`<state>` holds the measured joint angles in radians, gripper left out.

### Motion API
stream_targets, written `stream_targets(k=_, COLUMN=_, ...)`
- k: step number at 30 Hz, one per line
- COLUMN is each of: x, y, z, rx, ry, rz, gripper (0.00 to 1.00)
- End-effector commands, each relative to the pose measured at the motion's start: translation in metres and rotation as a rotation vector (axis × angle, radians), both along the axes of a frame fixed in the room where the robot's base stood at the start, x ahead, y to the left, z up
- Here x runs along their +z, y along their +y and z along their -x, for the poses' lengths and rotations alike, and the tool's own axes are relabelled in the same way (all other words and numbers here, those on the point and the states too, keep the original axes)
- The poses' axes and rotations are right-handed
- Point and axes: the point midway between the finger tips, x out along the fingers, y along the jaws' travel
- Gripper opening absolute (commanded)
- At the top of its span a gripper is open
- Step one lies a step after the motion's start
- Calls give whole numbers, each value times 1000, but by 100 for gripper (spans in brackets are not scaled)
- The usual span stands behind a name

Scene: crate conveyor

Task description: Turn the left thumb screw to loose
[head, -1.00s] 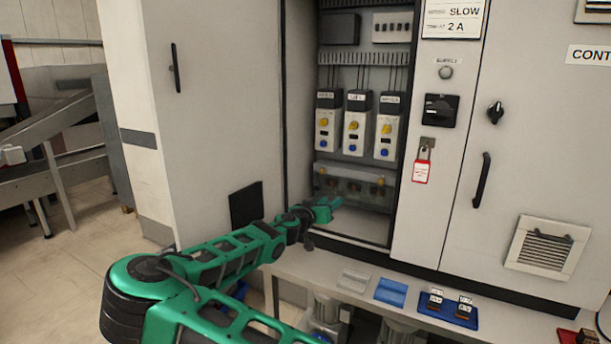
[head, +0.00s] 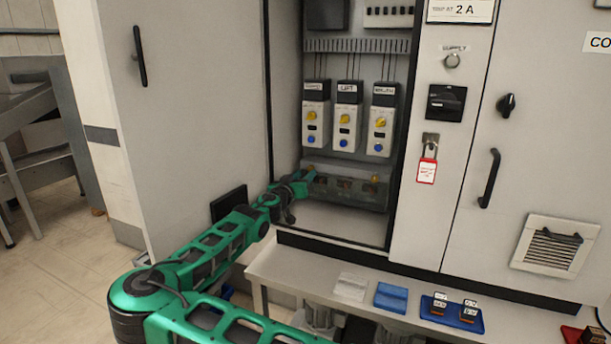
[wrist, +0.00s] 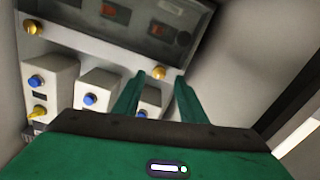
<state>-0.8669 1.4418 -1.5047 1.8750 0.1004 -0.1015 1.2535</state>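The left thumb screw (wrist: 158,73) is a small brass knob on the clear cover (head: 345,168) low in the open cabinet. The wrist view is upside down relative to the head view, so this screw shows on its right side. My gripper (wrist: 160,76) is open, with one green finger on each side of the screw. I cannot tell whether the fingers touch it. The right thumb screw (head: 375,179) also shows in the wrist view (wrist: 32,27).
Several drive modules (head: 347,117) with yellow knobs and blue buttons stand just above the cover. The cabinet's left side wall (head: 283,100) is close to my gripper.

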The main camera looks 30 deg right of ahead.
Motion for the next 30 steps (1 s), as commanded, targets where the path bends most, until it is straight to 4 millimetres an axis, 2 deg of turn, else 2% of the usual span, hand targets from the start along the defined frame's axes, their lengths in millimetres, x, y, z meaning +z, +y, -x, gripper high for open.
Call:
stream_targets(k=3, x=0, y=-14, z=-11, rx=0, ry=1, rz=1, gripper=38)
stream_targets(k=9, x=-1, y=-27, z=-22, rx=1, ry=1, rz=0, gripper=38)
stream_targets(k=20, x=0, y=-30, z=-24, rx=2, ry=1, rz=-1, gripper=38)
stream_targets(k=24, x=0, y=-30, z=-24, rx=2, ry=1, rz=-1, gripper=4)
stream_targets(k=25, x=-1, y=-30, z=-24, rx=2, ry=1, rz=-1, gripper=0)
stream_targets(k=30, x=-1, y=-29, z=-25, rx=3, ry=3, rz=0, gripper=0)
